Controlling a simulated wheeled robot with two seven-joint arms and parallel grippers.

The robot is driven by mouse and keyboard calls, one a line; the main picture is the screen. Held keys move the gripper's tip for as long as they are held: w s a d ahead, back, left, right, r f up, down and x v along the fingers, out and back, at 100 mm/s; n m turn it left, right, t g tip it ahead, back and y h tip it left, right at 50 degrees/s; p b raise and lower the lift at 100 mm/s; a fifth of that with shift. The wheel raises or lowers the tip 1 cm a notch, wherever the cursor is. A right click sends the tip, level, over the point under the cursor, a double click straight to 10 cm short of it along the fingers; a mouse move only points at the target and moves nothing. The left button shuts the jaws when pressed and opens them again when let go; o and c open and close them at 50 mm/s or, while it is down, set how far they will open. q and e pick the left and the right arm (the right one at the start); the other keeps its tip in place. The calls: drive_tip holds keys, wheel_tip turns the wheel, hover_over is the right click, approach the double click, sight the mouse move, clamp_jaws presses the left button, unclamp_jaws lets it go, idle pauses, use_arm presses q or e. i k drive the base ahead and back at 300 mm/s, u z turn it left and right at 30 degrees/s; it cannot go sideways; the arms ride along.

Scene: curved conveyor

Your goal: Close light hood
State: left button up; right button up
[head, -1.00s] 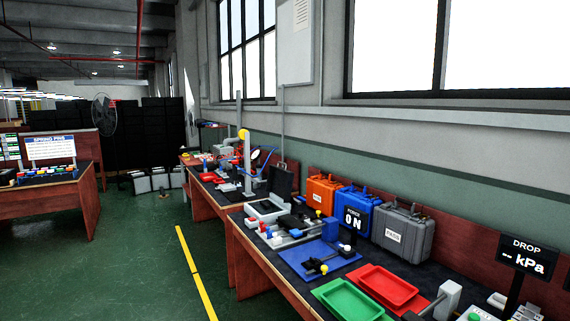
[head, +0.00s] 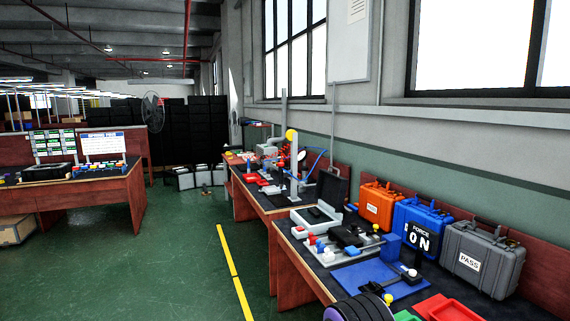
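What looks like the light hood is a black hinged lid (head: 333,188) standing open and upright. It sits at the back of a light grey box (head: 314,219) on the workbench along the right wall. I cannot tell for sure that this is the hood.
On the bench, a blue mat (head: 372,284), an orange case (head: 379,206), a blue case (head: 420,222) and a grey case (head: 483,258) stand nearby. A red tray (head: 450,309) is at the lower edge. Green floor with a yellow line (head: 232,270) is clear left of the bench.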

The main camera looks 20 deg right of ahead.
sight(331, 188)
drive_tip(key=u, duration=0.3)
drive_tip(key=i, duration=0.85)
drive_tip(key=z, duration=0.6)
drive_tip(key=i, duration=0.75)
drive_tip(key=z, duration=0.7)
